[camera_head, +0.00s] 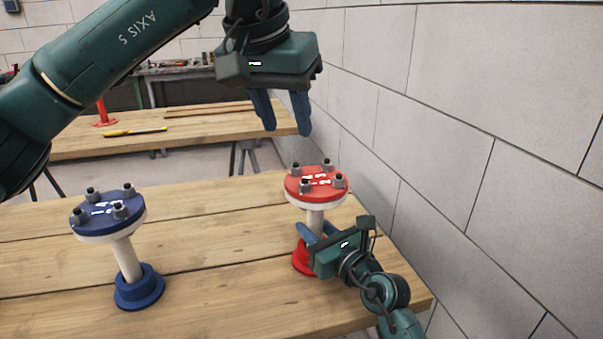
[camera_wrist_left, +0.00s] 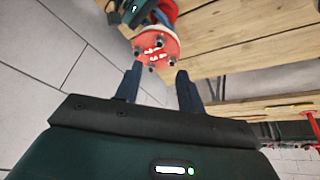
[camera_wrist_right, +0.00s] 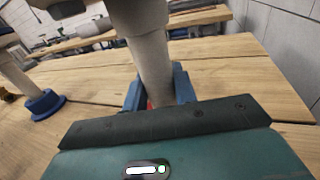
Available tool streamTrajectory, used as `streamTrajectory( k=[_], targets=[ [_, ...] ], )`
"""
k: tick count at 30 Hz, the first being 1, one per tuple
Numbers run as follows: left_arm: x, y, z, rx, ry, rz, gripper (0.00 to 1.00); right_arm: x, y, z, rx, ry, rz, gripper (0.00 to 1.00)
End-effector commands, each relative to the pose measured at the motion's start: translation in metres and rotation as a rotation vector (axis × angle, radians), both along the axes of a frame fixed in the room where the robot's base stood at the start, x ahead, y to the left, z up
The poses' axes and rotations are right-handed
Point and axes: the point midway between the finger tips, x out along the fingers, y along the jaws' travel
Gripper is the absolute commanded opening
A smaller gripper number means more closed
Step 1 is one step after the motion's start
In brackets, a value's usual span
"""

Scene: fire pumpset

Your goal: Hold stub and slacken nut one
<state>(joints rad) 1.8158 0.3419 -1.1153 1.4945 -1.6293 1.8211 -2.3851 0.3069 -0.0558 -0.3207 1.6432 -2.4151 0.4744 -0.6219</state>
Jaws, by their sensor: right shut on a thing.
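The red-topped stub (camera_head: 316,218) stands upright near the right end of the wooden table, with a red flange disc (camera_head: 315,182) on top and a red base. Several grey nuts with dark bolt ends sit on the disc, such as the front nut (camera_head: 305,187). My right gripper (camera_head: 307,236) is shut on the stub's pale pipe below the disc; the pipe (camera_wrist_right: 152,65) also rises between its fingers in the right wrist view. My left gripper (camera_head: 284,126) hangs above and behind the disc, fingers apart and empty, pointing down. The disc (camera_wrist_left: 158,45) shows beyond its fingertips in the left wrist view.
A blue-topped stub (camera_head: 108,215) with several nuts stands at the left of the table (camera_head: 220,220). A block wall (camera_head: 470,120) runs close along the right side. A second table behind holds a yellow tool (camera_head: 135,131). The table between the stubs is clear.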

Motion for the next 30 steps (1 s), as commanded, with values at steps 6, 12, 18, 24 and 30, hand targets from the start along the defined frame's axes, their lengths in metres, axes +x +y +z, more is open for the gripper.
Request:
streamTrajectory(
  k=[6,12,18,24,30],
  targets=[
    [0.002,-0.002,-0.009,0.028,-0.015,-0.065,0.39,0.0,0.0,-0.001,-0.001,0.002,0.0,0.0],
    [0.014,-0.008,-0.042,0.028,-0.012,-0.063,0.39,0.0,0.0,-0.001,-0.001,0.002,0.0,0.0],
    [0.028,-0.015,-0.079,0.027,-0.013,-0.062,0.39,0.0,0.0,-0.001,-0.001,0.002,0.0,0.0],
    [0.037,-0.02,-0.103,0.025,-0.014,-0.061,0.39,0.0,0.0,-0.001,-0.001,0.002,0.0,0.0],
    [0.04,-0.021,-0.111,0.025,-0.016,-0.061,0.39,0.0,0.0,-0.001,-0.001,0.002,0.0,0.0]
  ],
)
